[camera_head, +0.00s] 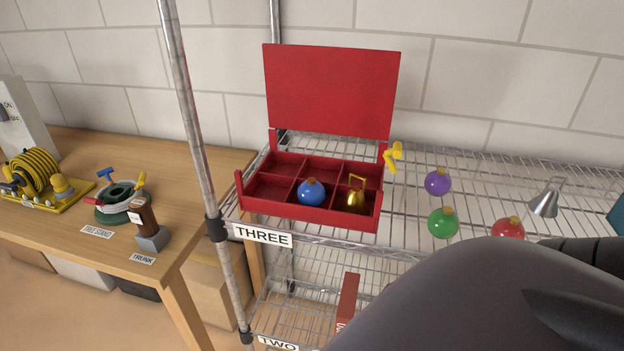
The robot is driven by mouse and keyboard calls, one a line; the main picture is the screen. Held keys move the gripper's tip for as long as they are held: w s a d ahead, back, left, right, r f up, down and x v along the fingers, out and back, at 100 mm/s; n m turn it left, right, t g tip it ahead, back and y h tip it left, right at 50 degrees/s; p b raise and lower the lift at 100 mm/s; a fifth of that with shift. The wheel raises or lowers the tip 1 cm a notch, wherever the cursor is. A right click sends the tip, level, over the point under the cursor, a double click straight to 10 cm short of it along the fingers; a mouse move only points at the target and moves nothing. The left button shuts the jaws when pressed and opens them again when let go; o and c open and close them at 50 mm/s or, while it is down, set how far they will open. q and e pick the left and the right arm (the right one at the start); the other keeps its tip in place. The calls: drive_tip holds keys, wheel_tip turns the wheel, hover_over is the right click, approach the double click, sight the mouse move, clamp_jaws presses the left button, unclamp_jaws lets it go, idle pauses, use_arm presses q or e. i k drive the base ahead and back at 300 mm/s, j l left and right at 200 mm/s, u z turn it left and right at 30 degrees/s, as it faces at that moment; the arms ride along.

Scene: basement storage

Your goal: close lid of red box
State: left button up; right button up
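The red box (310,214) stands on the wire shelf labelled THREE, with its lid (332,90) open and upright at the back. Inside are several compartments. A blue ball ornament (311,191) sits in a front middle compartment, and a gold bell-like ornament (355,198) sits in the front right one. A yellow piece (393,156) is at the box's back right corner, by the lid's hinge side. My own dark grey arm part fills the lower right. Neither gripper's fingers show.
On the shelf right of the box lie purple (438,182), green (443,223) and red (508,228) ball ornaments and a silver bell (545,204). A metal shelf post (188,110) rises left of the box. A wooden table (190,187) with a hose reel and labelled items stands at left.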

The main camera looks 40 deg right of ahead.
sight(346, 92)
drive_tip(key=z, duration=1.45)
drive_tip(key=i+u, duration=0.7)
drive_tip(key=k, duration=0.05)
